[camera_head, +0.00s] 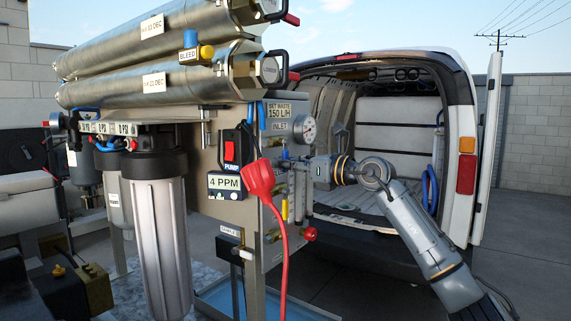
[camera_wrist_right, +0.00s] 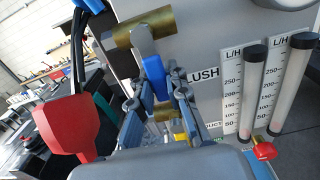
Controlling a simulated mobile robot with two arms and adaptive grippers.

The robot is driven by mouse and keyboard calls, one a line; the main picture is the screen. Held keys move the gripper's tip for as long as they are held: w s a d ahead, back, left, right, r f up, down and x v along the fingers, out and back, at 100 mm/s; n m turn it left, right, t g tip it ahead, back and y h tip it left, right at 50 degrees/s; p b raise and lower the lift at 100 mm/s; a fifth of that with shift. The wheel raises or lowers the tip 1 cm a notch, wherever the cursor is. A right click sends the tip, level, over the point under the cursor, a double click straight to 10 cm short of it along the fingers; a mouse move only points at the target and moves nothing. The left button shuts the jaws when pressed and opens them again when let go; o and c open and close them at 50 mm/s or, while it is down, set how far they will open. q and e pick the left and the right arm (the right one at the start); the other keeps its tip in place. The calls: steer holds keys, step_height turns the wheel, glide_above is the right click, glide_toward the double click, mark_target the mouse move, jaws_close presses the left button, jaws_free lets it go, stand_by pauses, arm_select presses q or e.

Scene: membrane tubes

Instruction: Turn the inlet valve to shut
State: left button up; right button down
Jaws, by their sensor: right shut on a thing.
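The INLET label (camera_head: 281,126) sits on the grey panel beside a round gauge. Just below it a small blue handle end (camera_head: 285,154) shows at my right gripper (camera_head: 289,165), which reaches in from the right. In the right wrist view a brass valve body (camera_wrist_right: 146,28) carries a blue lever handle (camera_wrist_right: 156,77), which points down in the picture. My right gripper (camera_wrist_right: 160,103) is shut on this blue handle, with a finger on each side. The valve's exact stop position cannot be told. My left gripper is not in view.
A red plug with a cable (camera_head: 259,177) hangs left of my gripper. The gauge (camera_head: 304,129) is close above it. Flow tubes (camera_wrist_right: 253,85) and a red knob (camera_wrist_right: 264,149) stand right of the valve in the wrist view. An open van (camera_head: 452,150) stands behind my arm.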

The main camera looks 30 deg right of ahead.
steer(key=c, duration=1.3)
jaws_free()
steer(key=shift+s, duration=0.1)
steer(key=shift+v, duration=5.9)
steer(key=shift+f, duration=0.1)
